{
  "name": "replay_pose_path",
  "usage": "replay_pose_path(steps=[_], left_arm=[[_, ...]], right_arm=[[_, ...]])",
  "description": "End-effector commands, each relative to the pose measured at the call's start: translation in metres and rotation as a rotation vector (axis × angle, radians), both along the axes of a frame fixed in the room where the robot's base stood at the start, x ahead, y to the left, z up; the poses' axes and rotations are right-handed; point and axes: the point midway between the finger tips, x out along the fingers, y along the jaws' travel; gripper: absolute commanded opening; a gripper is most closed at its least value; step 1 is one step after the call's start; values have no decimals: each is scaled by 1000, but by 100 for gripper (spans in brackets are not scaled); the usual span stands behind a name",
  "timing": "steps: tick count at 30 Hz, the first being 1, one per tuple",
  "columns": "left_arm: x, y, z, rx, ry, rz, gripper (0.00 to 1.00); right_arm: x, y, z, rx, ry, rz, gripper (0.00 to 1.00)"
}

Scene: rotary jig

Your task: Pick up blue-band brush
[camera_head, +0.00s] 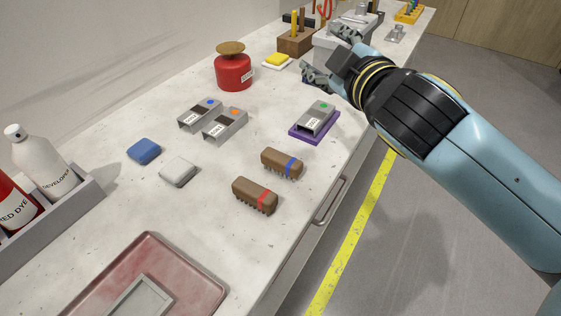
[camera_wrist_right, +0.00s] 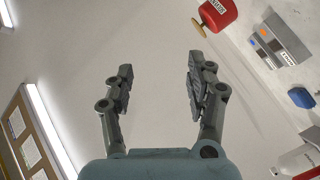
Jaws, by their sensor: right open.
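The blue-band brush (camera_head: 282,163) is brown with dark bristles and a blue band. It lies on the light countertop (camera_head: 120,205), near its right edge. A similar brush with a red band (camera_head: 255,195) lies just in front of it. My right gripper (camera_head: 325,55) is open and empty, up and to the right of the blue-band brush, clear of it. The right wrist view shows its two fingers (camera_wrist_right: 157,85) spread apart with nothing between them. The brush cannot be made out in that view. My left gripper is not in view.
A small grey block on a purple base (camera_head: 314,133) stands behind the brush. Two grey holders (camera_head: 225,125), a red canister (camera_head: 233,72), a blue sponge (camera_head: 144,151) and a white one (camera_head: 178,171) lie to the left. A reddish tray (camera_head: 150,250) is in front.

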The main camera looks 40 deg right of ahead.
Motion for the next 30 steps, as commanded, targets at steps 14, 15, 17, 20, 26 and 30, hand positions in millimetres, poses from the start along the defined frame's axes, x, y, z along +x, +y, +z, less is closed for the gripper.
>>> replay_pose_path(steps=[14, 15, 17, 20, 26, 30], left_arm=[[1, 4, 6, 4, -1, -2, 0], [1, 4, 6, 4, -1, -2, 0], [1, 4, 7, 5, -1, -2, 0], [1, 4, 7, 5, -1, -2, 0], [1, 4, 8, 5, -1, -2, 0], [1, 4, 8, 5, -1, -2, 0]], right_arm=[[10, 193, 41, -1561, -338, 1132, 56], [7, 189, 17, -1673, -266, 1245, 56], [1, 174, -16, -1810, -131, 1404, 56], [-9, 134, -56, -1960, 128, 1618, 56], [-27, 71, -84, -2029, 508, 1830, 56], [-27, 63, -98, -2022, 571, 1861, 56]])
